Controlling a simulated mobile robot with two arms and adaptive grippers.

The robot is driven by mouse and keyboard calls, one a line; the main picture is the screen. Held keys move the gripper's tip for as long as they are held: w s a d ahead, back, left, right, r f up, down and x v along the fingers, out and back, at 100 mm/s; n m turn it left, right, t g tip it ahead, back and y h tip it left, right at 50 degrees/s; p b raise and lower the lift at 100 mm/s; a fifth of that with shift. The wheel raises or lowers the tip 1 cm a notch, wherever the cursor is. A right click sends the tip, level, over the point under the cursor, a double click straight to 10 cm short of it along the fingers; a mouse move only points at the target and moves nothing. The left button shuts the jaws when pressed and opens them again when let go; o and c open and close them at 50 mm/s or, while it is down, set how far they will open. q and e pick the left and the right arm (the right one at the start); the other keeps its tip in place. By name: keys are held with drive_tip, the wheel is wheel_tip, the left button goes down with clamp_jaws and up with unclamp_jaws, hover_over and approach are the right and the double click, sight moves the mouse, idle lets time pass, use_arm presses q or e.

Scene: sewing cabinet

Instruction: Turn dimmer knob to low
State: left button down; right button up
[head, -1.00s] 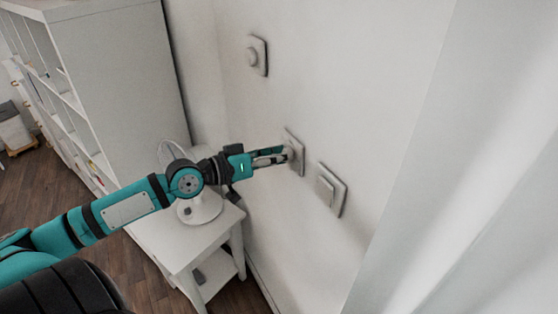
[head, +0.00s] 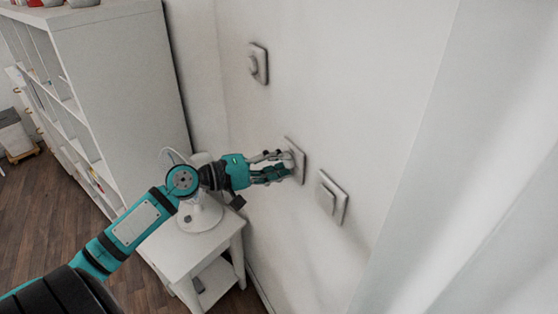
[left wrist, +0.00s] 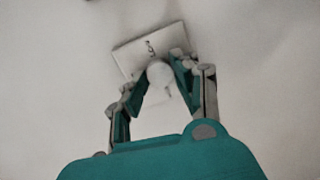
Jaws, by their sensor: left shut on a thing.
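The dimmer knob (left wrist: 160,74) is a small round white knob on a square white wall plate (head: 299,163). My left gripper (head: 287,167) reaches it from the left and is shut on the knob. In the left wrist view the two fingers (left wrist: 161,82) close around the knob from both sides, and the plate (left wrist: 150,50) looks tilted behind them. Small dark marks show on the plate above the knob; they are too blurred to read. In the head view the fingers partly hide the knob. My right gripper is not in view.
A flat square switch (head: 328,197) is to the lower right. A white side table (head: 186,258) with a white lamp (head: 203,215) stands below my left arm, beside a white shelf unit (head: 115,60).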

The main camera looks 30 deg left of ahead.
use_arm(q)
drive_tip(key=n+p, duration=0.2)
drive_tip(key=n, duration=0.2)
drive_tip(key=shift+h, duration=0.3)
drive_tip(key=shift+f+n+t+p, duration=0.1)
drive_tip(key=shift+n+t+p, duration=0.4)
drive_tip(key=shift+n, duration=1)
drive_tip(key=shift+f, duration=0.1)
drive_tip(key=c, duration=1)
unclamp_jaws()
drive_tip(key=shift+a, duration=0.1)
drive_tip(key=shift+s, duration=0.15)
drive_tip(key=v, duration=1.1)
drive_tip(key=shift+s+a, duration=0.25)
drive_tip(key=shift+a, duration=0.1)
